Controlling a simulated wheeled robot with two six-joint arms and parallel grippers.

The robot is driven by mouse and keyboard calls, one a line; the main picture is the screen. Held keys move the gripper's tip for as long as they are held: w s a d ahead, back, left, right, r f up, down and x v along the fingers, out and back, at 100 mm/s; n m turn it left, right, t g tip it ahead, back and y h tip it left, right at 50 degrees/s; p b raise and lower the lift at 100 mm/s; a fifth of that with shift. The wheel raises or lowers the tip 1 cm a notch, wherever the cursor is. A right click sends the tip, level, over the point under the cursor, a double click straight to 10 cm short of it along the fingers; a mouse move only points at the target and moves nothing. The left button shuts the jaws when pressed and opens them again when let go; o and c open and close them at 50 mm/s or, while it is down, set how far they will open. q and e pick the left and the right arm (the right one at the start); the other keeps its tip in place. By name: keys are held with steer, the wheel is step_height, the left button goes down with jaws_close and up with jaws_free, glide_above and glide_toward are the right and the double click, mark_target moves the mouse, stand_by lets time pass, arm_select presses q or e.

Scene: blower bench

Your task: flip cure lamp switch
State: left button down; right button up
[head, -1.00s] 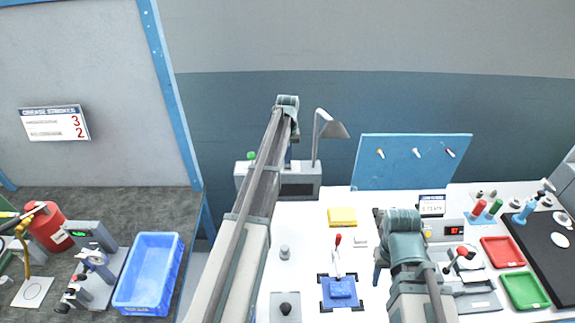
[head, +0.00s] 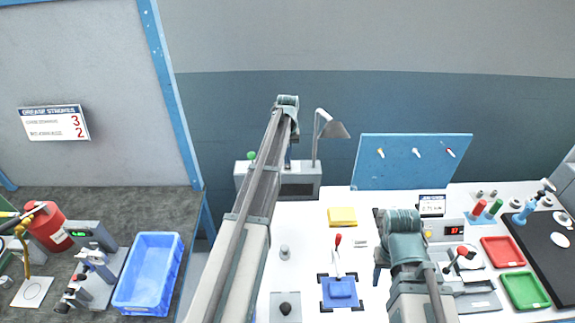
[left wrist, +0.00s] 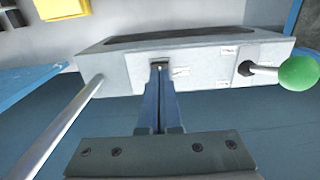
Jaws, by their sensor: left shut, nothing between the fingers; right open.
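The cure lamp is a grey box (head: 306,190) at the back of the white bench with a bent grey lamp head (head: 333,129) on a thin post. A lever with a green ball knob (head: 251,156) stands at its left end. In the left wrist view the box (left wrist: 200,62) appears inverted, with the green knob (left wrist: 299,73) at right. My left gripper (left wrist: 160,72) is shut and empty, its tips at the box's face, apart from the green-knobbed lever; contact is unclear. My right gripper (head: 378,272) is open above the bench, partly hidden by its wrist.
A yellow block (head: 342,216), a blue fixture with a red-tipped lever (head: 338,240), and red (head: 503,252) and green (head: 525,290) trays occupy the bench. A blue pegboard (head: 412,165) stands behind. A blue bin (head: 148,273) is on the left table. The lamp post (left wrist: 55,130) is near my left gripper.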

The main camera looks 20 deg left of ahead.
mark_target(287, 167)
arm_select(q)
steer(key=shift+f+b, duration=0.85)
steer(key=shift+f, duration=0.05)
steer(key=shift+r, duration=0.2)
step_height(287, 167, up, 7)
steer(key=p, duration=0.7)
steer(key=shift+f, duration=0.1)
stand_by(0.4)
steer(key=shift+s+f, duration=0.1)
